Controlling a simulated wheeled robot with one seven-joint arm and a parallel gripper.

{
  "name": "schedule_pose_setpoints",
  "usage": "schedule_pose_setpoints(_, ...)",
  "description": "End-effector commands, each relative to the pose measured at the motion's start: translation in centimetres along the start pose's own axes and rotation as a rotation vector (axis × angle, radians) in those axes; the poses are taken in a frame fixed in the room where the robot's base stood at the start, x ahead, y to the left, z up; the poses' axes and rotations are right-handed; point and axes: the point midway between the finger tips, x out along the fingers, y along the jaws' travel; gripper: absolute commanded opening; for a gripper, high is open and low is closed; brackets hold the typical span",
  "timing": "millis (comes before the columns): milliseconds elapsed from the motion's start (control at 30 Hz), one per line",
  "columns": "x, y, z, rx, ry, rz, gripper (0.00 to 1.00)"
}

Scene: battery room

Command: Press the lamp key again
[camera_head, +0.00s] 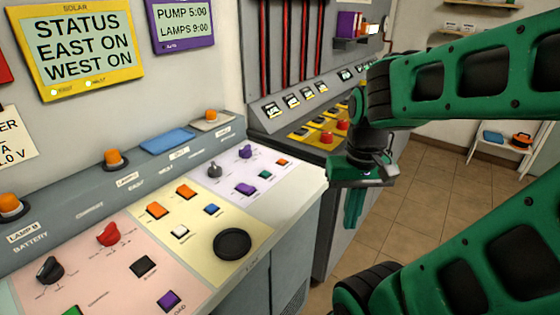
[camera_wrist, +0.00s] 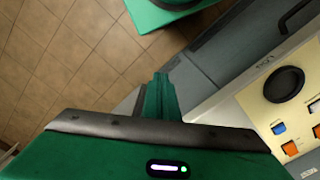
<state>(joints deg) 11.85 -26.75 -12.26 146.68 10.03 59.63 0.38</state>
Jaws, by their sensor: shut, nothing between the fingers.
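My gripper (camera_head: 353,222) is shut and empty, fingers pointing down. It hangs past the right end of the control desk, apart from all keys. In the wrist view its closed fingers (camera_wrist: 160,92) show over the floor and the desk's side. The desk's pink, yellow and lilac panels carry keys: orange keys (camera_head: 186,191), a blue key (camera_head: 212,209), a white key (camera_head: 180,232), a black key (camera_head: 143,266) and purple keys (camera_head: 245,189). Key lettering is too small to tell which is the lamp key. A purple-framed screen (camera_head: 182,22) reads "PUMP 5:00, LAMPS 9:00".
A yellow-framed screen (camera_head: 83,50) reads "STATUS EAST ON WEST ON". Orange domes (camera_head: 114,159) stand along the desk's back ledge. A large black knob (camera_head: 232,244) rises near the front edge. A second console (camera_head: 300,100) with red buttons stands beyond. The tiled floor (camera_head: 415,200) at right is clear.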

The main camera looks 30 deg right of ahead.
Motion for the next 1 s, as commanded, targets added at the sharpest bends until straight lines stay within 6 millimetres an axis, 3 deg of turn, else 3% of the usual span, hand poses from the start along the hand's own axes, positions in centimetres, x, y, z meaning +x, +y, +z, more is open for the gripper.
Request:
schedule_pose_setpoints(100,-0.5,0.4,0.6,-0.004,0.016,-0.01,0.0)
schedule_pose_setpoints(200,-0.9,-0.2,-1.0,-0.017,0.042,-0.026,0.0)
schedule_pose_setpoints(367,-2.0,-2.4,-7.8,-0.066,0.132,-0.098,0.0)
schedule_pose_setpoints(600,-4.3,-7.9,-20.5,-0.154,0.323,-0.307,0.0)
schedule_pose_setpoints(700,-5.4,-9.7,-24.8,-0.177,0.392,-0.406,0.0)
schedule_pose_setpoints(833,-6.7,-11.3,-28.9,-0.194,0.462,-0.517,0.0)
schedule_pose_setpoints(1000,-7.9,-12.4,-31.4,-0.207,0.512,-0.604,0.0)
